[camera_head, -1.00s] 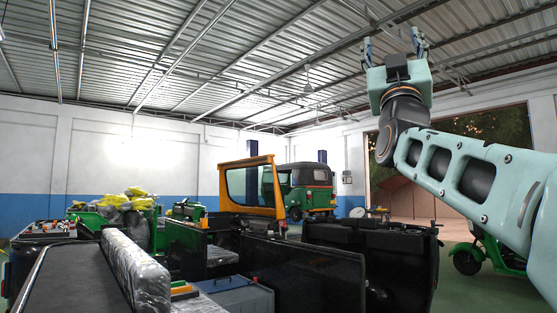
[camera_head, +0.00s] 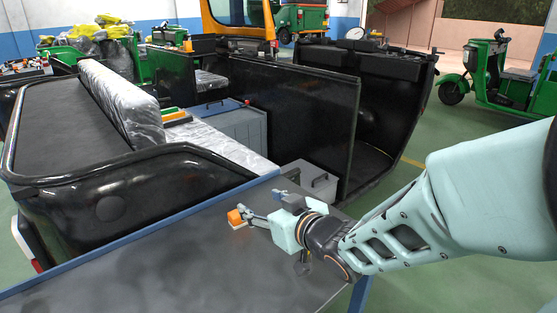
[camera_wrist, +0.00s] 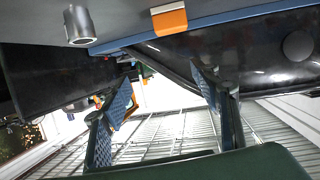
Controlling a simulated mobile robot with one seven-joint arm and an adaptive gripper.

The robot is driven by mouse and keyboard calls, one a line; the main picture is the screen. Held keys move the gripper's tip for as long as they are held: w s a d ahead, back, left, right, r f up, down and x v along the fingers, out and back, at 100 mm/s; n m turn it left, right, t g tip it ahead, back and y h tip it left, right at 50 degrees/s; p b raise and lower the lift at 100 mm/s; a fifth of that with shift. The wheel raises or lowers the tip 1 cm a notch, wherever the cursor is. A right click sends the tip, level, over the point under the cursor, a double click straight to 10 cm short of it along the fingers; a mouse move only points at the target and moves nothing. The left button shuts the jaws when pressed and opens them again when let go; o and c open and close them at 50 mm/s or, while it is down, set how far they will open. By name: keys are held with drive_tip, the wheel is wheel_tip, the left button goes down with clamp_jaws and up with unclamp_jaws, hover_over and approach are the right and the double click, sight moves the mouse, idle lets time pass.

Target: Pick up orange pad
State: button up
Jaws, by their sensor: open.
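The orange pad (camera_head: 235,217) is a small orange block with a pale base on the dark grey table top (camera_head: 190,255), near its far edge. In the wrist view, which looks upside down, the orange pad (camera_wrist: 169,21) is at the top centre, outside the space between the fingers. My gripper (camera_head: 262,205) is just right of the pad in the head view, its fingers pointing left. In the wrist view my gripper (camera_wrist: 163,82) has its two blue textured fingers wide apart, with nothing held. Whether a finger touches the pad cannot be told.
A metal cylinder (camera_wrist: 79,25) is near the pad in the wrist view. Behind the table stands a black rickshaw body (camera_head: 120,205) with a plastic-wrapped seat back (camera_head: 125,105). A grey box (camera_head: 310,180) sits beyond the table. The table's left part is clear.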

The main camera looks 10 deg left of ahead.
sight(238, 213)
drive_tip(key=shift+g, duration=0.5)
drive_tip(key=f, duration=0.1)
drive_tip(key=s+f, duration=0.2)
drive_tip(key=shift+s+a+f, duration=0.1)
drive_tip(key=shift+s+a, duration=0.15)
drive_tip(key=shift+w+a+f, duration=0.1)
drive_tip(key=shift+a+f, duration=0.1)
drive_tip(key=shift+a, duration=0.1)
drive_tip(key=x, duration=0.4)
drive_tip(key=shift+f, duration=0.15)
drive_tip(key=b+x, duration=0.2)
drive_tip(key=x, duration=0.3)
drive_tip(key=shift+w+a+b, duration=0.25)
drive_tip(key=shift+w+b, duration=0.05)
drive_tip(key=c, duration=1.2)
drive_tip(key=shift+c, duration=0.4)
